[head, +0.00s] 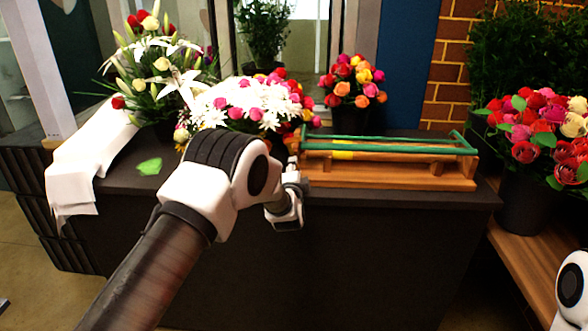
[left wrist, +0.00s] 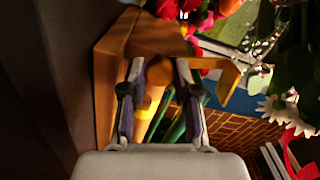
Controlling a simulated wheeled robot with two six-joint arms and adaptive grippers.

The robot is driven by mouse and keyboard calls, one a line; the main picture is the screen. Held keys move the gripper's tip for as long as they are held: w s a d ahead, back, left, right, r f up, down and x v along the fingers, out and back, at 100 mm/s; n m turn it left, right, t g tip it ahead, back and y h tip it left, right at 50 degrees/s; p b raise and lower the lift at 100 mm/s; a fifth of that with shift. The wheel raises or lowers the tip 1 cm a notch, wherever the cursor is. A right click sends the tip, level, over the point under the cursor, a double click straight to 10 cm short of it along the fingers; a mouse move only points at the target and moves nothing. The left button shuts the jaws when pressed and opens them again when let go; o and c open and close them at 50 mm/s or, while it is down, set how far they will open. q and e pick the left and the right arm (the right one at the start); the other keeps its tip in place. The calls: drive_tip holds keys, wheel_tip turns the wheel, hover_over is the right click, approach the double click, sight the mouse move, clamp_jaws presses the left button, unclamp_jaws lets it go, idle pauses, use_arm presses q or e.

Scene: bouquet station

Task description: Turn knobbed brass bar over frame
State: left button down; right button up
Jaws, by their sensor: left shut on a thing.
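A low wooden stand (head: 400,179) lies along the right part of the dark counter. A green frame (head: 405,152) of thin rails shows above it. My left gripper (head: 292,168) is at the stand's left end, partly hidden by my own wrist. In the left wrist view my left gripper (left wrist: 160,75) has its two fingers on either side of the yellow-orange knobbed bar (left wrist: 150,104), and it is shut on it. Green rails run beside the bar there. Most of the bar's length is hard to make out in the head view. My right gripper is out of view.
Flower bouquets (head: 245,105) stand behind and left of my left arm. White paper (head: 88,165) hangs over the counter's left side, near a green leaf (head: 149,166). A rose bucket (head: 525,200) stands at the right. The counter's front edge is clear.

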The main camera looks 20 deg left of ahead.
use_arm(q)
drive_tip(key=shift+f+m, duration=0.1)
drive_tip(key=shift+m, duration=1.3)
drive_tip(key=c, duration=0.9)
unclamp_jaws()
drive_tip(key=shift+d, duration=0.1)
drive_tip(key=shift+s, duration=0.1)
drive_tip(key=v, duration=1.1)
drive_tip(key=shift+s+d, duration=0.15)
drive_tip(key=shift+s, duration=0.2)
